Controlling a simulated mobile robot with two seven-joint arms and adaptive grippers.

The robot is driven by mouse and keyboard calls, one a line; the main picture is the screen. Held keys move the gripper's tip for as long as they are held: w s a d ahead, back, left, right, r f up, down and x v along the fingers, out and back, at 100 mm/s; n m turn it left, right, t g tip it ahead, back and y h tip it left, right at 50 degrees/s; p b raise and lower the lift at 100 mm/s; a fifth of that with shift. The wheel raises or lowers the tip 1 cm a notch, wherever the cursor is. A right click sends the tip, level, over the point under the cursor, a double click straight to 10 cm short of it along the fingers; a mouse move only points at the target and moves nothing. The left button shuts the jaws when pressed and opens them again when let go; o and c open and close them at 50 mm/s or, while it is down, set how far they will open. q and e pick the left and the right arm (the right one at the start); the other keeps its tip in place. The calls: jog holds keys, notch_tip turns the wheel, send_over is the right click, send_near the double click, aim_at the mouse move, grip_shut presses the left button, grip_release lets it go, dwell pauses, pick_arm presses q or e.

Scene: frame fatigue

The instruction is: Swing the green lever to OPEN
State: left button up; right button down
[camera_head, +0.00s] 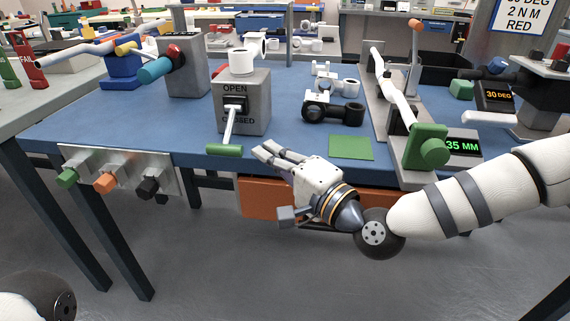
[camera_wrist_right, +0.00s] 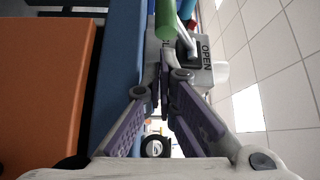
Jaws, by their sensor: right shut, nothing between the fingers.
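The green lever handle (camera_head: 224,150) hangs at the end of a pale rod on a grey valve box (camera_head: 260,118) at the front edge of the blue table. The rod slants downward and toward me, over the lower label, which it partly covers; OPEN is printed above the pivot. My right gripper (camera_head: 265,150) is shut and empty, its fingertips just right of the handle with a small gap in the head view. In the right wrist view the handle (camera_wrist_right: 177,18) lies just beyond the shut fingertips (camera_wrist_right: 167,55); contact cannot be told. My left gripper is out of view.
A white cup-shaped part (camera_head: 243,62) sits on top of the box. A panel with coloured knobs (camera_head: 118,172) hangs on the table front at left. An orange drawer (camera_head: 262,199) is below my right gripper. A green mat (camera_head: 351,147) lies to its right.

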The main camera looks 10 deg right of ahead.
aim_at(229, 130)
jog(key=shift+x, duration=1.55)
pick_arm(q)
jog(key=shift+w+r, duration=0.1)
pick_arm(e)
jog(key=shift+s+r, duration=0.1)
pick_arm(q)
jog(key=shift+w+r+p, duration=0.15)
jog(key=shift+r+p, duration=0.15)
jog(key=shift+p, duration=0.15)
pick_arm(e)
jog(key=shift+s+r+m+h, duration=0.1)
jog(key=shift+r+m+h, duration=0.05)
jog(key=shift+m+h, duration=0.15)
